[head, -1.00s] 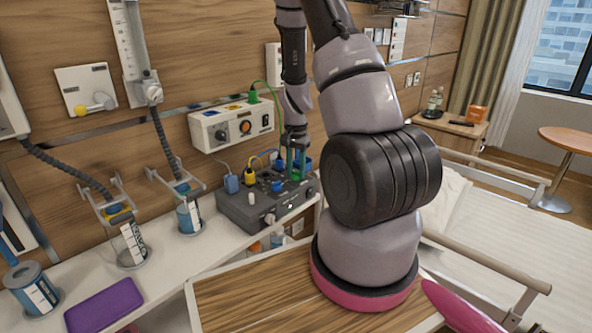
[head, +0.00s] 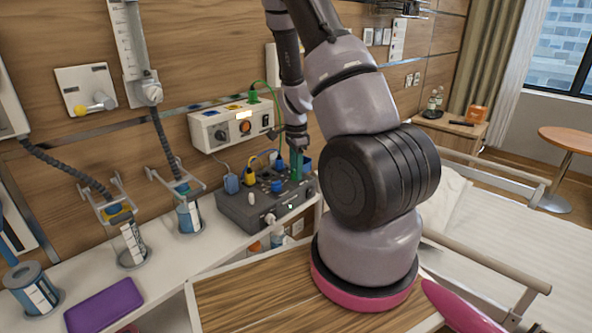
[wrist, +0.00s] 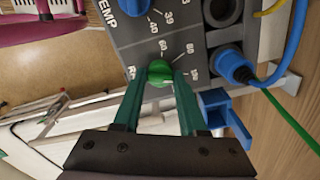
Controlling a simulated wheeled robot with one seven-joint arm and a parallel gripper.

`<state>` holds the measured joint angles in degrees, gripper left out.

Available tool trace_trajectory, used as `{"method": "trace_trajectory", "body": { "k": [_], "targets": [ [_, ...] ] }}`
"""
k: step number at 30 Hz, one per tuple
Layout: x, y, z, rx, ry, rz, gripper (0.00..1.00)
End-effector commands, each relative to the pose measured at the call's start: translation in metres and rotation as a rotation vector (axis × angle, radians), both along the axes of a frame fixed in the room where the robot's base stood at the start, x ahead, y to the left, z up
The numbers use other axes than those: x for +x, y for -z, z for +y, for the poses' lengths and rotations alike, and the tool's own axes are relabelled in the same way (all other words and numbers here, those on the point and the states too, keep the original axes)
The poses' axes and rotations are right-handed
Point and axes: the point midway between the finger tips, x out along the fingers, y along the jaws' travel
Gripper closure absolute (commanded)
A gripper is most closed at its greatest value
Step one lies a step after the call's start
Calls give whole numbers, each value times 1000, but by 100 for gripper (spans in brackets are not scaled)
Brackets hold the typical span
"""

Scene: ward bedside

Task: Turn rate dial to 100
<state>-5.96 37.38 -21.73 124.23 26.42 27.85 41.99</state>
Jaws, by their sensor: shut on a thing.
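The rate dial (wrist: 160,72) is a small green knob in the wrist view, on the dark face of the grey console. It is ringed by printed numbers, and the word beside it is partly cut off by my finger. My gripper (wrist: 160,82) has its two green fingers shut on the dial from both sides. The dial's pointer mark cannot be made out. In the head view my gripper (head: 297,172) reaches down to the right part of the console (head: 240,215); the dial is hidden there.
A blue temperature dial (wrist: 137,4) sits beside the rate dial. A blue plug (wrist: 235,66) with a cable, and a blue block (wrist: 216,108), are close to my right finger. A white control box (head: 230,126) hangs on the wall behind the console.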

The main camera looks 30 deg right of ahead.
Motion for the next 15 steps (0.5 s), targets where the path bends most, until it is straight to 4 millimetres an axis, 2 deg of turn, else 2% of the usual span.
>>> {"method": "trace_trajectory", "body": {
  "k": [14, 15],
  "targets": [
    [1, 0, 0, 0, 13, -1, 100],
    [0, 0, 0, 0, 13, -1, 51]
  ]
}}
